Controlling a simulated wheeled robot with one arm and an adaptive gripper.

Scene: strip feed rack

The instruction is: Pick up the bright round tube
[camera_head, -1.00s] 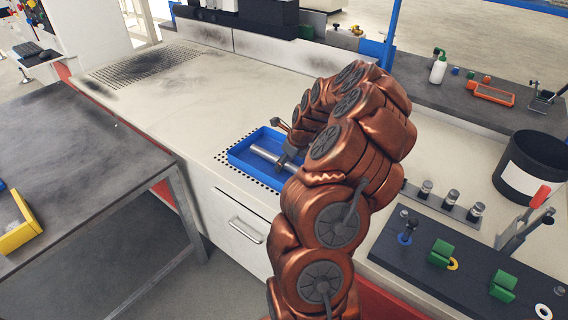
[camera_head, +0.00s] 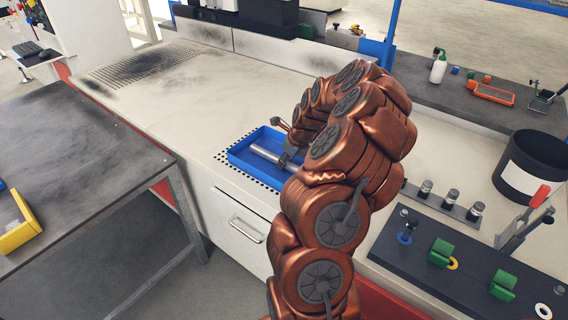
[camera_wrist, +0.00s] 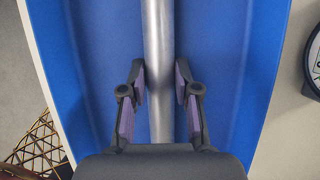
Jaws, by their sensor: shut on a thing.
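The bright round tube (camera_head: 266,154) is a smooth silver-grey bar lying in a blue tray (camera_head: 238,159) on the light workbench. In the wrist view the tube (camera_wrist: 159,40) runs lengthwise through the middle of the picture, with the blue tray (camera_wrist: 225,70) around it. My gripper (camera_wrist: 160,78) has one finger on each side of the tube and is shut on it. In the head view my gripper (camera_head: 290,157) is at the tube's near right part, partly hidden by my arm. The tube's right end is hidden there.
A perforated strip (camera_head: 228,166) borders the tray. A dark fixture board (camera_head: 465,262) with green blocks and a black bucket (camera_head: 533,167) stand to the right. A dark table (camera_head: 75,185) is at left. The bench (camera_head: 185,105) left of the tray is clear.

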